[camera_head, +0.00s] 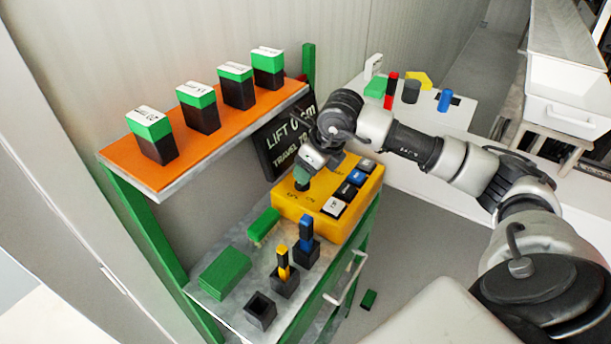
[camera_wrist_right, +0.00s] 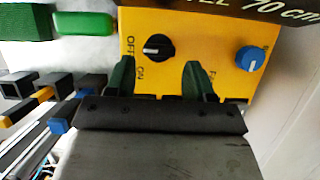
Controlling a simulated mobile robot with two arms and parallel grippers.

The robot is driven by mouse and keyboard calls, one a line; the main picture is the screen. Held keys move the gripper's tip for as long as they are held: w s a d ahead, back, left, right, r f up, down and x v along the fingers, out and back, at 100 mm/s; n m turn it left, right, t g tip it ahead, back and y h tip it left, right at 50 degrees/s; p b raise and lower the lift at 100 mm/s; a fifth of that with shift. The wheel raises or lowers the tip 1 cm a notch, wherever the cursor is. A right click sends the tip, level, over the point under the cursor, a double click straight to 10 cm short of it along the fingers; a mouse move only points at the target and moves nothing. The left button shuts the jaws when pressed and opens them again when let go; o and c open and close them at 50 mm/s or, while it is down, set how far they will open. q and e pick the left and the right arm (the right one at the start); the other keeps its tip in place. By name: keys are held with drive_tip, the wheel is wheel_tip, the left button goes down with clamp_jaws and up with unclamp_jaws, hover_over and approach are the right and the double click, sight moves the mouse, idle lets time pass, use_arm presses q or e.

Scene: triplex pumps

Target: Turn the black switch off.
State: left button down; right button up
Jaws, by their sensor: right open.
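The yellow control box (camera_head: 287,206) sits on the lower shelf of the green rack. In the right wrist view the black switch (camera_wrist_right: 157,47) is a round knob on the yellow panel (camera_wrist_right: 205,30), with a pale mark on its face and OFF and ON lettering beside it. A blue knob (camera_wrist_right: 250,58) is to its right. My right gripper (camera_head: 303,178) is over the box's left part and hides the black switch in the head view. In the wrist view its green fingertips (camera_wrist_right: 160,78) are apart, with nothing between them; the knob lies just beyond them. My left gripper is not in view.
An orange shelf (camera_head: 118,155) with several green-topped black blocks is above left. Green blocks (camera_head: 225,274) and black holders with yellow and blue pegs (camera_head: 284,284) stand near the box. A dark sign (camera_head: 272,150) stands behind. A white table (camera_head: 470,116) is at the back.

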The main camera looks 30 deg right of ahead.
drive_tip(key=v, duration=0.3)
drive_tip(key=shift+s+r, duration=0.1)
drive_tip(key=shift+r, duration=0.2)
idle(0.3)
